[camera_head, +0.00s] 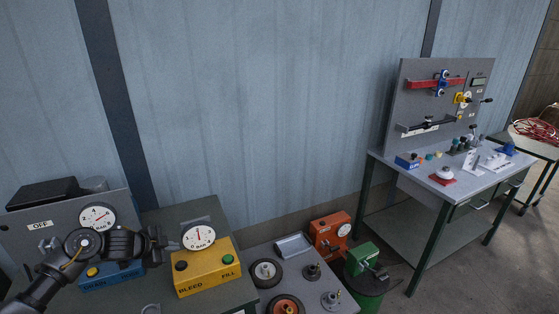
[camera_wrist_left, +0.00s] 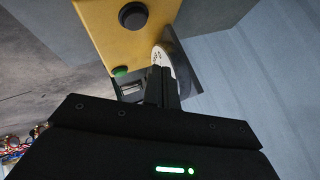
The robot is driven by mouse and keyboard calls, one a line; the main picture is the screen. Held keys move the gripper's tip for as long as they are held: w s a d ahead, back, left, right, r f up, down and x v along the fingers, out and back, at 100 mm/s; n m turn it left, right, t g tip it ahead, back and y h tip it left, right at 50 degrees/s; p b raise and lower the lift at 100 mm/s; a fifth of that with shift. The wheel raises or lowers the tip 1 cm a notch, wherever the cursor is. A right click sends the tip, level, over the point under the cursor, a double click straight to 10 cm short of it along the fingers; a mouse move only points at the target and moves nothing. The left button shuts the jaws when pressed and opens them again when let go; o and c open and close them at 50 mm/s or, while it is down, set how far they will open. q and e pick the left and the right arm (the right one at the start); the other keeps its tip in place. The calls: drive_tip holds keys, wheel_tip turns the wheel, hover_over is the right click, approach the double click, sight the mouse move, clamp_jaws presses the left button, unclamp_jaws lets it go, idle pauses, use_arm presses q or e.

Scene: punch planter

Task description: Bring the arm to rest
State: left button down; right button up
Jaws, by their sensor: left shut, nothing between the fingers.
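My left arm comes in from the lower left of the head view. Its gripper (camera_head: 172,245) points right, beside the yellow box (camera_head: 207,275) with the white dial gauge (camera_head: 198,237). In the left wrist view the black fingers (camera_wrist_left: 162,88) are together with nothing between them. The yellow box (camera_wrist_left: 103,22) stands beyond them, with its black button (camera_wrist_left: 132,15) and green button (camera_wrist_left: 120,71). The gauge (camera_wrist_left: 158,57) is partly hidden behind the fingers. I cannot tell whether the fingertips touch anything. My right gripper is not in view.
A blue box (camera_head: 112,276) lies below my left arm, near a grey panel with a gauge (camera_head: 97,217). A workbench (camera_head: 408,178) stands at the right.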

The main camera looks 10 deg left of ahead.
use_arm(q)
drive_tip(key=s+d+f, duration=0.3)
drive_tip(key=d, duration=0.1)
drive_tip(key=s+d+f+n, duration=0.1)
drive_tip(key=s+d+f, duration=0.2)
drive_tip(key=d, duration=0.1)
drive_tip(key=s+d+f+n+y, duration=0.1)
drive_tip(key=s+d+f, duration=0.1)
drive_tip(key=d, duration=0.3)
drive_tip(key=shift+s+f, duration=0.4)
drive_tip(key=shift+s, duration=0.05)
drive_tip(key=s+d+n+g+y, duration=0.1)
drive_tip(key=s+d+n+g, duration=0.25)
drive_tip(key=s, duration=0.95)
drive_tip(key=s+d+n+g, duration=0.2)
drive_tip(key=s+d+n, duration=0.3)
drive_tip(key=s, duration=0.8)
wheel_tip(320, 180, down, 31)
drive_tip(key=s+g+b, duration=0.1)
drive_tip(key=s+b, duration=0.1)
drive_tip(key=b, duration=0.1)
drive_tip(key=s+a+f+g+b, duration=0.1)
drive_tip(key=s+a+f+b, duration=0.1)
drive_tip(key=s+f, duration=1.3)
drive_tip(key=shift+a+f+y, duration=0.3)
drive_tip(key=shift+a+f, duration=0.05)
drive_tip(key=shift+f, duration=0.3)
